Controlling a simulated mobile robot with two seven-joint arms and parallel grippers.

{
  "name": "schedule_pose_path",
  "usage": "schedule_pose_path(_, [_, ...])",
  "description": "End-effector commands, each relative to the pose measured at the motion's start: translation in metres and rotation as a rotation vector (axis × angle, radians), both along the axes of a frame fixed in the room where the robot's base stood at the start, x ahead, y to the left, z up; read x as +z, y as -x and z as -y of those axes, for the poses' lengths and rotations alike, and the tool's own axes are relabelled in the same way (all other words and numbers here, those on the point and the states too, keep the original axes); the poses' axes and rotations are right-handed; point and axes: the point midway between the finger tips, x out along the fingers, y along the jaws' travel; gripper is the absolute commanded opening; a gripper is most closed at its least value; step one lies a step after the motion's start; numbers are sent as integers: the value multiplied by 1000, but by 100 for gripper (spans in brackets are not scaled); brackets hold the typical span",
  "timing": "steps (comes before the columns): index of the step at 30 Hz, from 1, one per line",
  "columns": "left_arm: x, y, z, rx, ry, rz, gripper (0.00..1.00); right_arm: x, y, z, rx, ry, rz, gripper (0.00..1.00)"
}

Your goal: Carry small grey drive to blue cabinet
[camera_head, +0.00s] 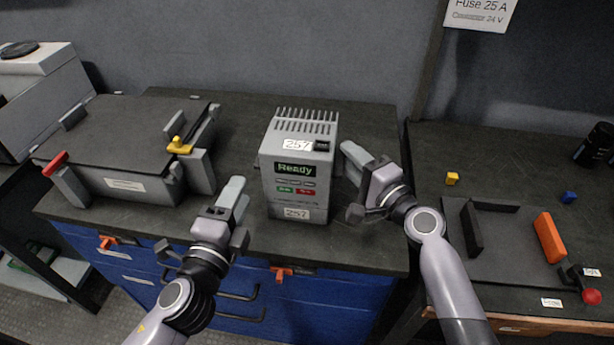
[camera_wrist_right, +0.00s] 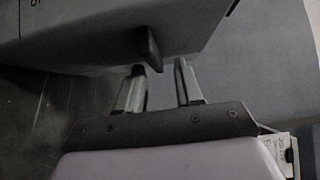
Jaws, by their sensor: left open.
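The small grey drive (camera_head: 297,165) stands upright on the dark worktop, with a green "Ready" display and "257" labels on its front. The blue cabinet (camera_head: 335,305) is under this worktop, with orange latches and dark handles. My right gripper (camera_head: 356,160) is just right of the drive. In the right wrist view its two fingers (camera_wrist_right: 160,85) are apart, close to a dark tab (camera_wrist_right: 149,48) on the drive's side (camera_wrist_right: 100,28). Contact cannot be made out. My left gripper (camera_head: 236,196) is open and empty, in front and left of the drive, apart from it.
A large grey case (camera_head: 125,185) with red and yellow latches stands left on the worktop. The right table holds a dark tray (camera_head: 510,260), an orange bar (camera_head: 549,237), a yellow block (camera_head: 452,178) and a blue block (camera_head: 568,197). The worktop behind the drive is clear.

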Motion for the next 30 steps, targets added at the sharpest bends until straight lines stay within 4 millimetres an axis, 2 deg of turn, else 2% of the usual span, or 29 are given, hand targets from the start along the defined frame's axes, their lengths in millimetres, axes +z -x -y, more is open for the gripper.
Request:
schedule_pose_path(8, [0, 5, -1, 0, 1, 0, 40, -1, 10, 8, -1, 1, -1, 36])
schedule_pose_path(21, [0, 5, -1, -1, 1, 0, 40, -1, 73, 55, -1, 3, -3, 36])
schedule_pose_path(30, [0, 5, 0, 0, 1, 0, 40, 0, 95, 71, 0, 1, 0, 36])
